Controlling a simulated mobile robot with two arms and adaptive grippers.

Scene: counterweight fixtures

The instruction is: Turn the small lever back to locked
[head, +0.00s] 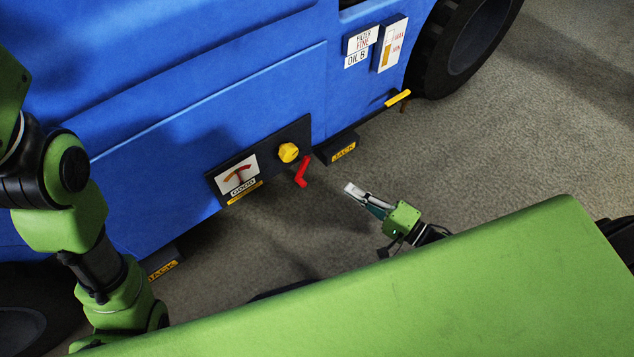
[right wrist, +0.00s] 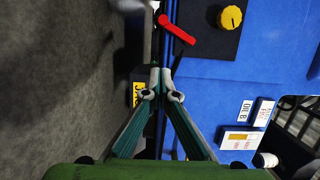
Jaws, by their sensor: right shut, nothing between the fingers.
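A small red lever (head: 302,172) sticks out at the lower right edge of a black panel (head: 217,184) on the blue vehicle. In the head view it hangs down with a bent end. The lever also shows in the right wrist view (right wrist: 177,30), above and a little right of the fingertips. My right gripper (head: 352,190) is shut and empty, apart from the lever, to its right in the head view. Its closed fingertips show in the right wrist view (right wrist: 160,82). My left arm is at the left of the head view, but its gripper is not seen.
The panel also carries a yellow knob (head: 288,152) and a gauge marked GOOD (head: 238,174). A JACK block (head: 338,147) sits low beside the panel. A yellow handle (head: 398,98) sticks out farther right. Grey floor (head: 480,140) is open right of the vehicle.

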